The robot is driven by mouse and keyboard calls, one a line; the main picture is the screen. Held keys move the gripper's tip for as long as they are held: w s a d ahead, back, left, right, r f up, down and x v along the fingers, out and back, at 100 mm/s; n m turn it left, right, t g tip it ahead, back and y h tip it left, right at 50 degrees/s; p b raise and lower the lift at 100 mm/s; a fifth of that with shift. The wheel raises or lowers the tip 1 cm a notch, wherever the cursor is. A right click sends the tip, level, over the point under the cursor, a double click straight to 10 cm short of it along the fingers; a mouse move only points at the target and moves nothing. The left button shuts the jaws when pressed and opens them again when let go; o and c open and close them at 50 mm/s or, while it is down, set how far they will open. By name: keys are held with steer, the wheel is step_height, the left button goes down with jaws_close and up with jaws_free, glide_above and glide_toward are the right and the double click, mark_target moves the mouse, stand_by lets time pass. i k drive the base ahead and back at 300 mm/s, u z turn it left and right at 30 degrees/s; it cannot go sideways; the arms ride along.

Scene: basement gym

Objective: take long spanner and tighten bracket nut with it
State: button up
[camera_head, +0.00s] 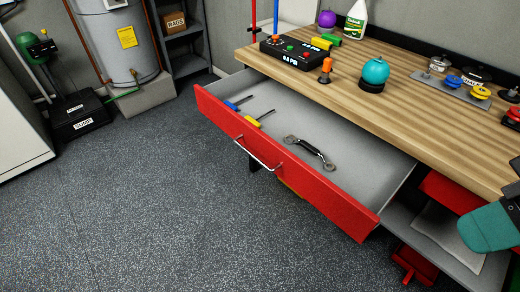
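A spanner (313,152) with silver ring-like ends and a dark handle lies in the open red drawer (290,166), right of its middle. It is the only spanner I can make out. No bracket nut can be made out with certainty. A grey plate (452,91) with blue, yellow and other round fittings lies on the wooden bench top, at the right; the fittings are too small to tell in detail. A teal and dark part of my arm shows at the right edge. My gripper's fingers do not show.
Blue and yellow screwdrivers (253,122) lie left of the spanner in the drawer. A black control box (290,51), a teal ball (375,71) and a spray bottle (355,20) stand on the bench (400,103). The floor (150,200) in front of the drawer is clear.

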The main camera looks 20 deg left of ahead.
mark_target(307, 146)
steer(key=u, duration=0.65)
steer(key=k, duration=0.35)
steer(key=u, duration=0.6)
steer(key=i, duration=1.1)
steer(key=u, duration=0.15)
